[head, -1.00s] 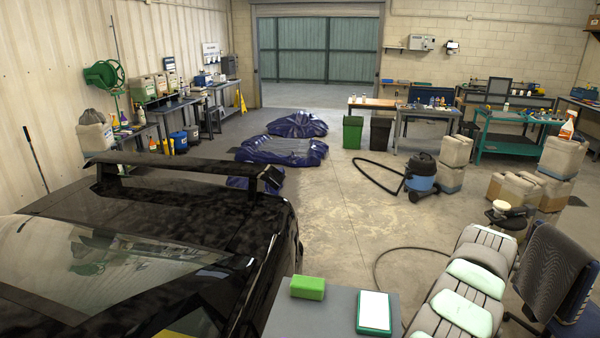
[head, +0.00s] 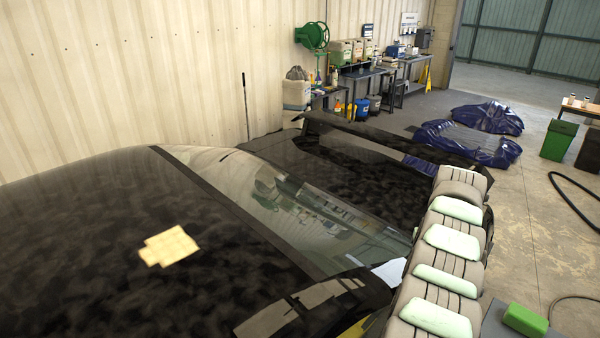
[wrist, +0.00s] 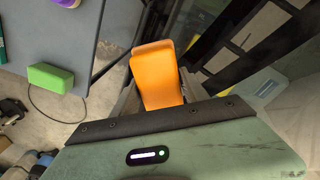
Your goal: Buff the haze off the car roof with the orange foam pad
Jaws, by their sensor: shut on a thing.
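An orange foam pad (wrist: 155,62) sits in the middle of the wrist view. My gripper (wrist: 160,97) is shut on its near end, with grey fingers partly showing at its sides. The pad's far end sticks out beyond the fingers, and no contact with the car shows. In the head view the black car roof (head: 95,215) fills the lower left, with cloudy grey haze patches over it. A pale yellow patchwork shape (head: 168,247) lies on the roof. The head view does not show my gripper or the pad.
A grey table (wrist: 35,35) holds a green block (wrist: 50,78) and a purple item (wrist: 67,2). The rear window (head: 300,215) and spoiler (head: 375,135) lie beyond the roof. Blue covered bundles (head: 470,140) lie on the floor, and a bench line follows the wall.

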